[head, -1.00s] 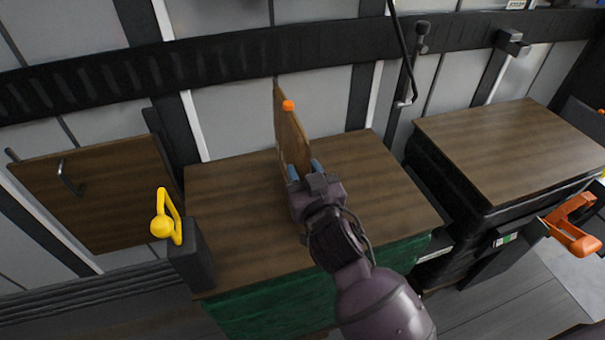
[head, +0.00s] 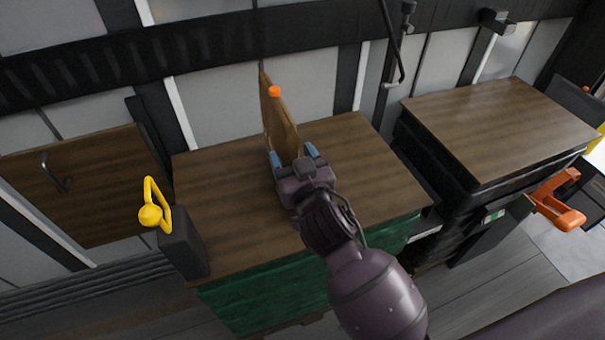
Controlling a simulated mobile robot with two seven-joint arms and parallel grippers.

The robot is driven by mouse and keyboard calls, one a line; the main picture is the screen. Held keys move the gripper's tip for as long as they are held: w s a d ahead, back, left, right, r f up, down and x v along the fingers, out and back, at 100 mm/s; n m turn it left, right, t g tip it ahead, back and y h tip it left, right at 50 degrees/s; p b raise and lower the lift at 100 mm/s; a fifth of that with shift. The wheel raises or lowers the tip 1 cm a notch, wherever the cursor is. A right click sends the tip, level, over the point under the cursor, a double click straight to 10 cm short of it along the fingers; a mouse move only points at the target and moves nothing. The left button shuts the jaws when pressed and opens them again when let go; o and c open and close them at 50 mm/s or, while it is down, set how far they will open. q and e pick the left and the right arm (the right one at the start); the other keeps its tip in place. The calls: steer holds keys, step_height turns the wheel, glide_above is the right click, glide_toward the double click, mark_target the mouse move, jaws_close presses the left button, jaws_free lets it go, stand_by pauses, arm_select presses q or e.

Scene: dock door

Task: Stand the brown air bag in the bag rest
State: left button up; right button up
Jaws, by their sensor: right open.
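The brown air bag (head: 281,122) is a thin brown panel with an orange cap (head: 274,91) near its top. It stands upright, nearly edge-on to me, on the wooden top of the middle stack (head: 225,200). My right gripper (head: 294,155) is open at the bag's near lower edge, with one blue-tipped finger on either side of the bag. I cannot tell whether the fingers touch it. I cannot make out the bag rest; the bag and gripper may hide it. My left gripper is not in view.
A dark block with a yellow looped handle (head: 152,215) stands at the stack's left corner. Another wooden-topped stack (head: 500,125) stands at right, with an orange handle (head: 556,203) beside it. A wall with a dark rail (head: 210,55) is behind. The wooden top is otherwise clear.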

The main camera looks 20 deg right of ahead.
steer(key=s, duration=1.2)
steer(key=shift+d+p, duration=0.2)
steer(key=shift+p, duration=0.1)
steer(key=s+d+f+g, duration=0.2)
steer(key=s+d+f, duration=0.1)
steer(key=f, duration=0.3)
steer(key=s+d+f+g, duration=0.2)
steer(key=s+d+f, duration=0.1)
steer(key=f, duration=0.3)
steer(key=shift+d+f+n, duration=0.3)
steer(key=shift+d+f, duration=0.1)
steer(key=shift+d, duration=0.1)
steer(key=shift+o, duration=0.4)
steer(key=s+d+f+g, duration=0.3)
steer(key=s+d+f, duration=0.3)
steer(key=s+f, duration=0.2)
steer(key=shift+s+d+f+g, duration=0.15)
steer(key=shift+s+d+g, duration=0.15)
steer(key=shift+s+d, duration=0.1)
steer(key=shift+w+a, duration=0.1)
